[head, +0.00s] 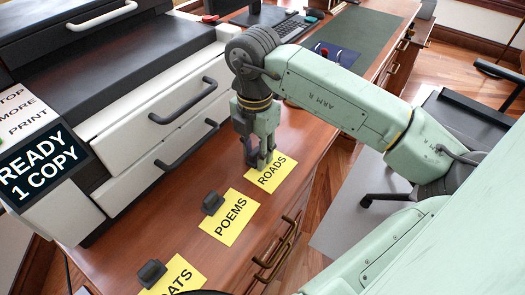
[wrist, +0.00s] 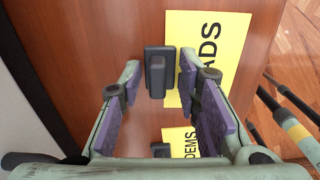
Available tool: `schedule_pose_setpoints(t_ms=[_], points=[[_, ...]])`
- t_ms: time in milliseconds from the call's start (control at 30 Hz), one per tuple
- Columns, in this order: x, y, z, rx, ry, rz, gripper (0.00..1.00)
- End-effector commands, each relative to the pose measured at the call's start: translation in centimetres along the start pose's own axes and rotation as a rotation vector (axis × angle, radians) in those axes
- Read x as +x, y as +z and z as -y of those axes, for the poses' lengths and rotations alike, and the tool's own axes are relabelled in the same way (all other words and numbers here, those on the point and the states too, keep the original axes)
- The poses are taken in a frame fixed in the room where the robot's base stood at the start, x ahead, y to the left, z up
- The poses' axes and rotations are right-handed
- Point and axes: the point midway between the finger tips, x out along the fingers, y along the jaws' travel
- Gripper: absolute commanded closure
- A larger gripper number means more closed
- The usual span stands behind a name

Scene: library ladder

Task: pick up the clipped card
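Three yellow cards with black clips lie in a row on the wooden desk: a ROADS card (head: 270,172), a POEMS card (head: 230,218) and one whose visible letters read "ATS" (head: 177,280). My gripper (head: 257,156) points down at the clip end of the ROADS card. In the wrist view the black clip (wrist: 158,72) of the ROADS card (wrist: 218,50) lies between the open purple-padded fingers, with a gap on each side. The right finger overlaps part of that card. The POEMS card (wrist: 180,140) shows lower down, partly hidden. The gripper holds nothing.
A large printer (head: 130,90) with white drawers and dark handles stands left of the cards. A keyboard (head: 272,25) and a green desk mat (head: 352,38) lie farther back. The desk's front edge with drawer handles (head: 275,250) is close to the right of the cards.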

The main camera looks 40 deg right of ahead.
Motion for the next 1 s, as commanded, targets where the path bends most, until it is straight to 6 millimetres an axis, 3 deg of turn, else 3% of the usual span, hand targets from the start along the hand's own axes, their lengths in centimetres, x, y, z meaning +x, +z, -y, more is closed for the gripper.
schedule_pose_setpoints(t_ms=[367, 733, 1000], points=[[0.0, 0.0, 0.0, 0.0, 0.0, 0.0, 0.96], [-0.6, 0.1, 0.0, 0.001, 0.0, 0.002, 0.96], [-3.5, -0.4, 0.3, -0.001, -0.001, 0.004, 0.96]])
